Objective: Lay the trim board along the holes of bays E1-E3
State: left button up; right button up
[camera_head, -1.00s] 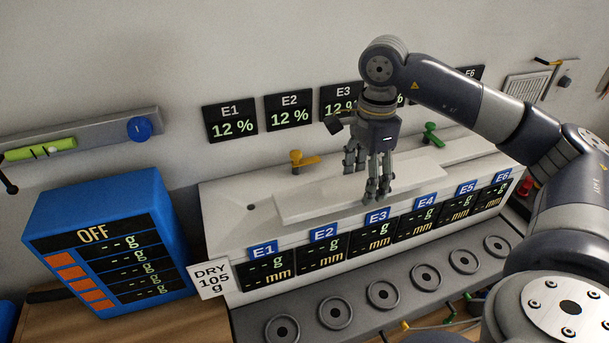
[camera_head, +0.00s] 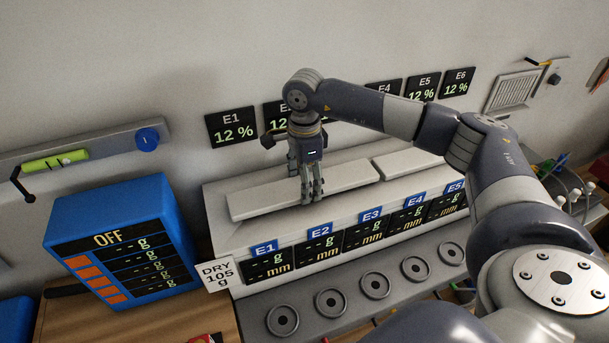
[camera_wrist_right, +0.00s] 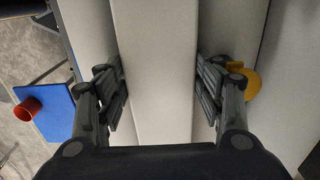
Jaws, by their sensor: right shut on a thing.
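The trim board (camera_head: 262,198) is a long white plank along the top of the white bay housing (camera_head: 216,228), behind the E1, E2 and E3 labels. My right gripper (camera_head: 311,192) is shut across its middle. In the right wrist view the board (camera_wrist_right: 155,50) runs between the two fingers (camera_wrist_right: 160,95). I cannot tell whether the board touches the housing or is held just above it. The board and gripper hide any holes beneath. My left gripper is out of view.
A second white board (camera_head: 408,164) lies to the right on the housing, close to the trim board's end. An orange knob (camera_wrist_right: 252,84) is beside one finger. A blue box (camera_head: 112,225) stands left. Several round grey rings (camera_head: 330,302) line the front ledge.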

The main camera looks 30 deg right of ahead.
jog(key=shift+f+b, duration=0.35)
jog(key=shift+b, duration=0.05)
jog(key=o, duration=1.1)
jog(key=shift+r+p, duration=0.3)
jog(key=shift+w+r, duration=0.1)
jog(key=shift+r, duration=0.2)
notch_tip(320, 180, up, 12)
jog(key=b, duration=0.4)
jog(key=shift+f, duration=0.25)
